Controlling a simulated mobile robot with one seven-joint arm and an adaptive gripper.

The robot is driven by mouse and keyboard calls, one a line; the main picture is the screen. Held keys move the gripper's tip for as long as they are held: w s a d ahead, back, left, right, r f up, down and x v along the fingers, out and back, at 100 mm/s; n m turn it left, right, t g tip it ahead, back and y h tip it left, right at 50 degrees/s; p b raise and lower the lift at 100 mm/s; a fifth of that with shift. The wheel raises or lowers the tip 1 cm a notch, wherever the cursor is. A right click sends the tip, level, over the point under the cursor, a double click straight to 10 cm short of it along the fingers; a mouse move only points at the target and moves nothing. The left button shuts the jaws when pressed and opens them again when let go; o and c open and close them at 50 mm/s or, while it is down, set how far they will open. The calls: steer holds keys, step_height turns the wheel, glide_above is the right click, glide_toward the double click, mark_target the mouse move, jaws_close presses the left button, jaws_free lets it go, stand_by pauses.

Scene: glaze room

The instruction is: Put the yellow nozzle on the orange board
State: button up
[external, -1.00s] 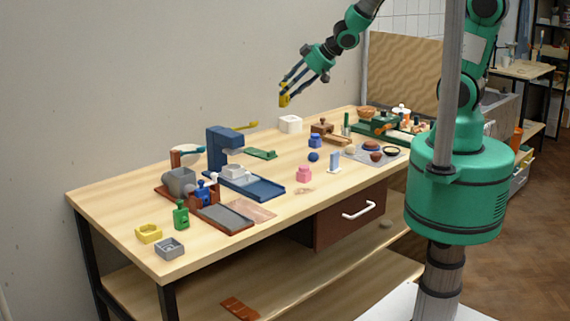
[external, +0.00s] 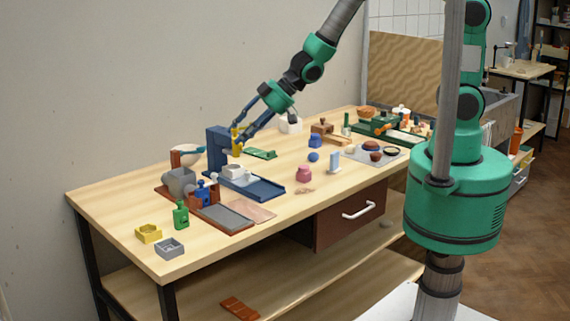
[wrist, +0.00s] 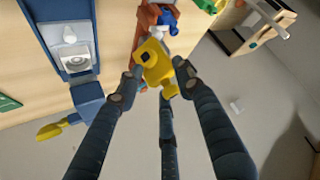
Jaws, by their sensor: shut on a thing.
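The yellow nozzle (wrist: 155,64) is held between the dark blue fingers of my gripper (wrist: 157,80) in the wrist view. In the external view the nozzle (external: 237,142) shows at the fingertips of my gripper (external: 240,136), which overlaps the top of the blue press. The nozzle appears to be in the air, above the table. A red-brown, orange-toned board (external: 164,191) lies left of the press, partly under a grey mug and other items. It seems to show in the wrist view, partly hidden behind the nozzle. I cannot tell for certain that this is the orange board.
The blue press (external: 217,146) stands close to my gripper; its yellow paddle (wrist: 48,132) shows in the wrist view. A grey mug (external: 179,181), a blue bottle (external: 202,192) and a green bottle (external: 180,215) stand to the left.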

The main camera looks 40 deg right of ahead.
steer(key=s+a+f+n+g+y+b, duration=0.1)
steer(key=s+a+f+n+g+b, duration=0.15)
steer(key=s+a+f, duration=0.7)
steer(key=s+a+f+n+g+b, duration=0.1)
steer(key=s+a+f+n+b, duration=0.15)
steer(key=s+a+f, duration=0.75)
steer(key=s+a+f+n+g+y+b, duration=0.1)
steer(key=s+a+f+n+g+b, duration=0.15)
steer(key=s+a, duration=0.75)
steer(key=w+d+f+m+t+h+b, duration=0.1)
steer(key=w+d+f+m+t, duration=0.2)
steer(key=d+f, duration=0.55)
steer(key=w+d+f+m+t+h, duration=0.1)
steer(key=w+d+f+m+t, duration=0.2)
steer(key=d+f, duration=0.5)
steer(key=w+d+f+m+t+h, duration=0.1)
steer(key=w+d+f+m+h, duration=0.1)
steer(key=d, duration=0.7)
steer(key=w+d+f+m+t+h, duration=0.1)
steer(key=w+d+f+m+t, duration=0.1)
steer(key=w+d+f+m, duration=0.3)
steer(key=d+f, duration=0.2)
steer(key=d, duration=0.2)
steer(key=shift+h, duration=0.4)
steer(key=shift+w+a+m+b, duration=0.15)
steer(key=shift+m+b, duration=0.1)
steer(key=shift+b, duration=0.05)
